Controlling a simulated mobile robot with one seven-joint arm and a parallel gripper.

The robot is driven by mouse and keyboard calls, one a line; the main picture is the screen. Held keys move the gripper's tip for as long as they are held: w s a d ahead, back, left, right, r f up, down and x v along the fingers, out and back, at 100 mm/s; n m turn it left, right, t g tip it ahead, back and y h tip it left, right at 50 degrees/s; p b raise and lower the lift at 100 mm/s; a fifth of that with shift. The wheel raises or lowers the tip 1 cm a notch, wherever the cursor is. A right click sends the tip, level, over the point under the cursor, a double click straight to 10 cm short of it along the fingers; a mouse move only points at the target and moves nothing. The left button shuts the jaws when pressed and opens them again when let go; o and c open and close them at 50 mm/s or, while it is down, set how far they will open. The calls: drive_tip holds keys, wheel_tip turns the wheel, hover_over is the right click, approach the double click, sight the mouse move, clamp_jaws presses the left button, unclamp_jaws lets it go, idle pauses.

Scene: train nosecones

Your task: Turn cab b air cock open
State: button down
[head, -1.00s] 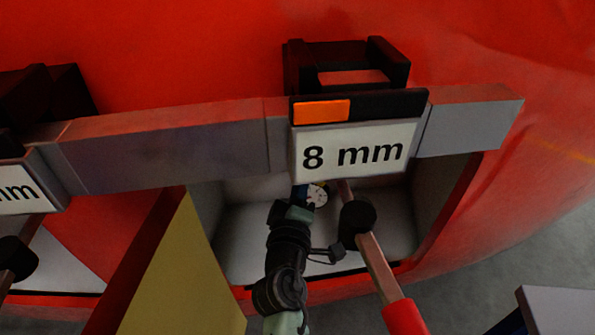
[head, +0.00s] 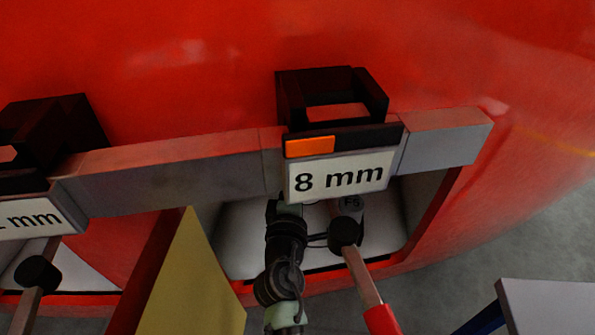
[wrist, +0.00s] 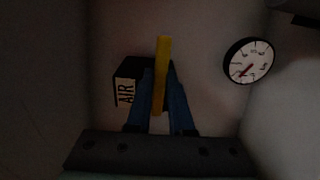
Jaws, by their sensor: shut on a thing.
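The air cock shows in the wrist view as a yellow lever (wrist: 162,48), standing nearly upright in the picture. Beside it on the left is a black block (wrist: 127,75) with a pale label reading AIR. My gripper (wrist: 160,75) has its two blue fingers on either side of the lever and is shut on it. The cock's body behind the fingers is hidden. In the head view my arm reaches into the pale recess (head: 240,238) in the red nose; my gripper and the lever are hidden behind the 8 mm sign (head: 342,176). No cab letter is readable.
A round dial gauge (wrist: 248,60) sits right of the lever. In the head view a grey bar (head: 180,167) crosses above the recess. A black knob (head: 343,232) on a rod is close right of my arm, and a yellow panel (head: 185,280) stands at left.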

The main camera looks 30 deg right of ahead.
drive_tip(key=c, duration=0.8)
unclamp_jaws()
drive_tip(key=shift+s, duration=0.1)
drive_tip(key=b+v, duration=0.1)
drive_tip(key=v, duration=1.2)
